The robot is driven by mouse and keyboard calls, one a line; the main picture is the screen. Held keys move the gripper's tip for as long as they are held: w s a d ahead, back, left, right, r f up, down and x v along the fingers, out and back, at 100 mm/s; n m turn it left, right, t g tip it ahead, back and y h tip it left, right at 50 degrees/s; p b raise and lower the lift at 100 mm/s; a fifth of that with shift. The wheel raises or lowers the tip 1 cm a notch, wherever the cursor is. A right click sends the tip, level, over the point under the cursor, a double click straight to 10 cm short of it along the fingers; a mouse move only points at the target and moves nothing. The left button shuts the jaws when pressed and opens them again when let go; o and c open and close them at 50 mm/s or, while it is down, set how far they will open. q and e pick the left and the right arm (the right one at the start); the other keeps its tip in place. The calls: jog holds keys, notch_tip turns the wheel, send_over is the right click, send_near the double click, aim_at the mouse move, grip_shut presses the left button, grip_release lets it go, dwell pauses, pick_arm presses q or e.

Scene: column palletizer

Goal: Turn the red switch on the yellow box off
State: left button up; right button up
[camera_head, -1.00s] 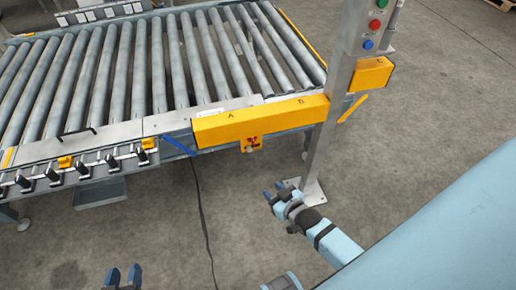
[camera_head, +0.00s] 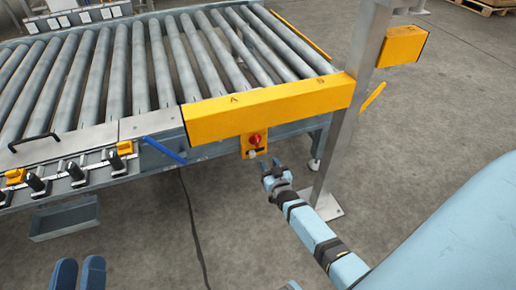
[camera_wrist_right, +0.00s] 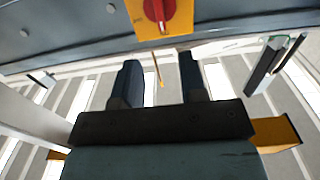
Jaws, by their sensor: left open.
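The red switch (camera_head: 255,140) sits on a small yellow box (camera_head: 249,152) below the long yellow beam, on the conveyor's near side. The red switch also shows in the right wrist view (camera_wrist_right: 157,10), at the top on the yellow box (camera_wrist_right: 178,21). My right gripper (camera_head: 269,166) is just below and in front of the box, apart from the switch. In the right wrist view its two fingers (camera_wrist_right: 160,78) are spread with nothing between them, pointing toward the box. My left gripper (camera_head: 79,272) is at the bottom left, open and empty.
The roller conveyor (camera_head: 115,75) fills the upper left. A long yellow beam (camera_head: 270,108) marked A and B runs above the switch box. A grey post (camera_head: 335,150) stands close to the right of my right gripper. A blue handle (camera_head: 165,150) sticks out left of the box.

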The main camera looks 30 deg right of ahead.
aim_at(258, 143)
jog(key=b+x, duration=0.6)
jog(key=x, duration=0.4)
jog(key=shift+a+f, duration=0.1)
jog(key=shift+f, duration=0.1)
jog(key=shift+w+r+b, duration=0.15)
jog(key=shift+w+b, duration=0.25)
jog(key=shift+w, duration=0.3)
pick_arm(q)
notch_tip(258, 143, down, 10)
jog(key=m+g, duration=0.1)
jog(key=g, duration=0.3)
jog(key=shift+w+d, duration=0.35)
pick_arm(e)
jog(key=shift+c, duration=0.5)
grip_shut()
